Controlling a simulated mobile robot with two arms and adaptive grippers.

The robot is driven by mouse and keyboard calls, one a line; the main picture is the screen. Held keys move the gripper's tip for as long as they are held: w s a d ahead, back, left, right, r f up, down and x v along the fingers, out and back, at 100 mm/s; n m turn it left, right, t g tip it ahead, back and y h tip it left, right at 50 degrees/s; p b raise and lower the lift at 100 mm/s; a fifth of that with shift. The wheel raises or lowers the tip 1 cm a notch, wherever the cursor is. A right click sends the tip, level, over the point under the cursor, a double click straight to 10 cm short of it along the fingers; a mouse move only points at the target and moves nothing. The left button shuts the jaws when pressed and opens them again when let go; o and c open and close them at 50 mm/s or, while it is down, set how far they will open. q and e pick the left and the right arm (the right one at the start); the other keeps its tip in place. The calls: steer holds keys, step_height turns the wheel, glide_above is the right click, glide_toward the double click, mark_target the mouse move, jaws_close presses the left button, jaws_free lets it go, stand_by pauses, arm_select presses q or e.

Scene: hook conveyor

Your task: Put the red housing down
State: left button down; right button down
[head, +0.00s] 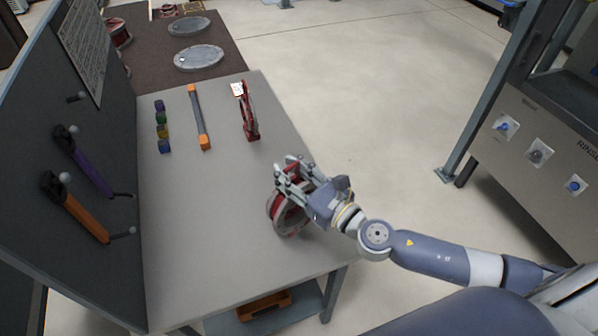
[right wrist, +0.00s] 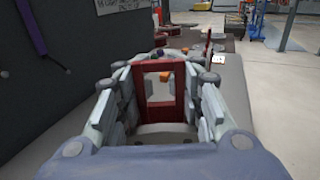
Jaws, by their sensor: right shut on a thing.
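The red housing (head: 288,214) is a red and grey ring-shaped part at the right side of the grey table (head: 215,235) in the head view. My right gripper (head: 290,175) is shut on its upper part. In the right wrist view the housing (right wrist: 166,112) shows as a red frame between the two fingers of my right gripper (right wrist: 165,85). The housing stands upright, low over the table; I cannot tell whether its underside touches the top. My left gripper is not in view.
Small coloured blocks (head: 162,130), an orange-ended grey bar (head: 199,118) and another red part (head: 248,112) lie at the table's far end. A tool panel (head: 85,150) stands along the left. The table's middle and near left are clear.

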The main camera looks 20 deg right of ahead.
steer(key=shift+w+f+b, duration=0.1)
steer(key=shift+f+b, duration=0.55)
steer(key=shift+f, duration=0.85)
steer(key=c, duration=1.6)
jaws_free()
steer(key=shift+f, duration=0.4)
steer(key=o, duration=0.5)
steer(key=shift+s, duration=0.2)
steer(key=shift+r, duration=0.1)
steer(key=shift+r, duration=0.1)
steer(key=shift+b+v, duration=2.55)
steer(key=shift+v, duration=3.45)
